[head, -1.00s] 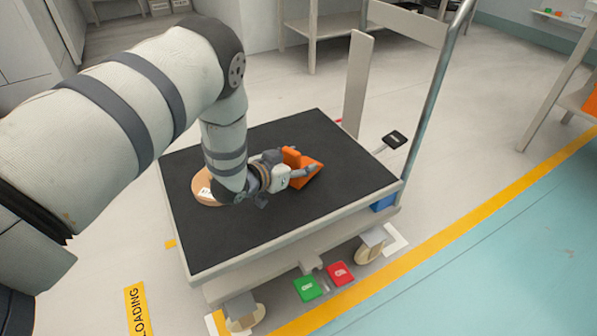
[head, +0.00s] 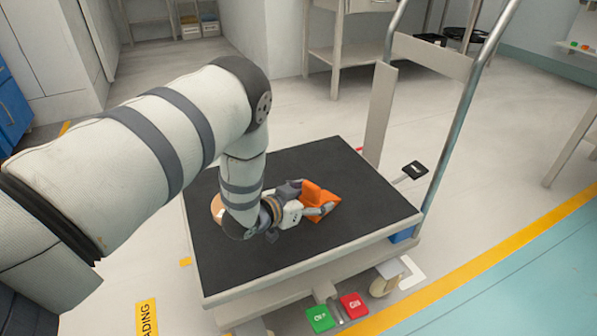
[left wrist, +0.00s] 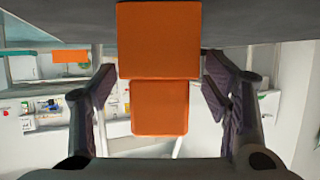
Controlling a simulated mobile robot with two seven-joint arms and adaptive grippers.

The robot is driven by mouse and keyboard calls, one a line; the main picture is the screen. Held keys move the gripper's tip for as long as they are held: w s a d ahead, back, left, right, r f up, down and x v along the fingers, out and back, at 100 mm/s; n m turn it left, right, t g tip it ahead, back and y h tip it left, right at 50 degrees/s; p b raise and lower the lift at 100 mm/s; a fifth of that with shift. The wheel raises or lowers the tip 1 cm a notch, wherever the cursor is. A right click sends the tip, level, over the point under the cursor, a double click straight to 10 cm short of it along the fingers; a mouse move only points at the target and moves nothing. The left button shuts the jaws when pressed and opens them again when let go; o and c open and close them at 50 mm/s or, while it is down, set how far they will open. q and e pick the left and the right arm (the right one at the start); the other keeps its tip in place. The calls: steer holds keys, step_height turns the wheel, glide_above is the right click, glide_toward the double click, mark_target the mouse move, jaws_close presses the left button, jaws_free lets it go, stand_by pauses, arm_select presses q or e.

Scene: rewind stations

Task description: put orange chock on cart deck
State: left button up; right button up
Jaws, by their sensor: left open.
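The orange chock (head: 317,200) rests on the black deck of the cart (head: 345,165). My left gripper (head: 308,203) is low over the deck, reaching to the chock from the left. In the left wrist view the chock (left wrist: 158,45) lies between the two spread fingers (left wrist: 158,92), with a gap on both sides. The gripper is open and not clamped on it. In the head view my gripper hides part of the chock's near side. My right gripper is not in view.
A round tan object (head: 217,207) is on the deck behind my left arm. The cart's metal handle (head: 462,120) rises at the right. Green (head: 320,318) and red (head: 353,305) pedals are at the cart's near edge. Much of the deck is bare.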

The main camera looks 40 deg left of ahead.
arm_select(q)
steer(key=p+v, duration=0.2)
steer(key=v, duration=0.7)
steer(key=shift+s+r+p, duration=0.2)
steer(key=shift+s+p, duration=0.1)
steer(key=shift+s, duration=0.05)
steer(key=shift+d+f, duration=0.1)
